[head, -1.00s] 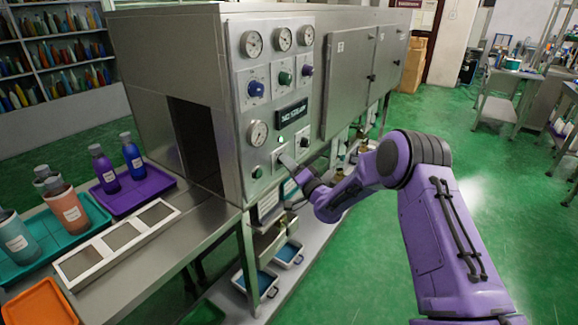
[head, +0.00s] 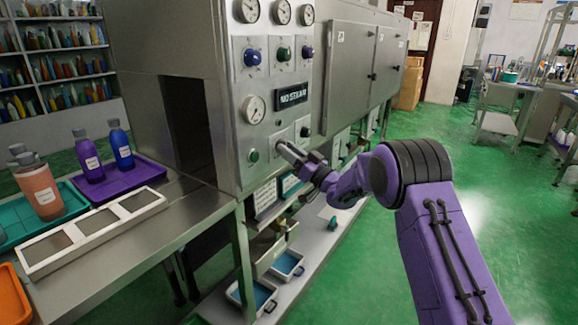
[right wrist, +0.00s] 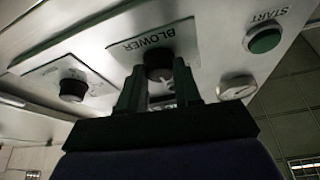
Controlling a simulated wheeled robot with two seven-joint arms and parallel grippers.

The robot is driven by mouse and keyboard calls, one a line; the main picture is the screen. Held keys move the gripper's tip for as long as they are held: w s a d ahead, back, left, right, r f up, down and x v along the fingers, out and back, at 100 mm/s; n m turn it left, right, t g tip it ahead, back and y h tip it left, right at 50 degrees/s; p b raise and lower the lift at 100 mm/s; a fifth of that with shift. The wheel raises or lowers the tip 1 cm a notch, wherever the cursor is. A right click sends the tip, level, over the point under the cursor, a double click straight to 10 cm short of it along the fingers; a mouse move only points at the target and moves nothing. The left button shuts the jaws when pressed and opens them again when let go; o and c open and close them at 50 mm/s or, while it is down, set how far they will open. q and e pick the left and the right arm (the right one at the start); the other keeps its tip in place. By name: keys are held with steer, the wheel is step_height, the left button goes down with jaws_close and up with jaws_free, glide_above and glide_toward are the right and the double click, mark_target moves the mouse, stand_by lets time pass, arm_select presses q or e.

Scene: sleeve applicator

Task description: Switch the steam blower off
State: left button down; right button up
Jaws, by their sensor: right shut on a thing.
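The steam blower knob (right wrist: 158,60) is dark and sits on a plate marked BLOWER, which appears upside down in the right wrist view. My right gripper (right wrist: 158,85) has one finger on each side of this knob and is shut on it. In the head view my right gripper (head: 284,147) is at the lower part of the steel machine's control panel (head: 236,121), and it hides the blower knob there. The knob's pointer setting cannot be made out. My left gripper is in neither view.
A second dark knob (right wrist: 73,88), a green START button (right wrist: 264,40) and a pale round part (right wrist: 237,88) are close by. Gauges, coloured knobs and a display (head: 292,96) are above. A steel bench with a purple tray (head: 119,183) stands left. Green floor is open at right.

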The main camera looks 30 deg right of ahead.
steer(key=shift+w+d+f+n+g+y+b, duration=0.1)
steer(key=shift+n+g+y+b, duration=0.65)
steer(key=shift+n+b, duration=1.1)
steer(key=shift+d+r+n+g+y+b, duration=0.1)
steer(key=shift+n+g+y+b, duration=0.3)
steer(key=shift+n+y+b, duration=1.35)
steer(key=shift+w+d+f+n+g+y+b, duration=0.15)
steer(key=shift+n+g+b, duration=0.4)
steer(key=shift+n+b, duration=1.35)
steer(key=shift+s+n+p, duration=0.1)
steer(key=shift+n+p, duration=0.45)
steer(key=shift+n, duration=0.15)
steer(key=o, duration=1)
steer(key=shift+o, duration=0.2)
steer(key=b+v, duration=0.1)
steer(key=v, duration=0.9)
steer(key=shift+s, duration=0.25)
steer(key=shift+d, duration=0.15)
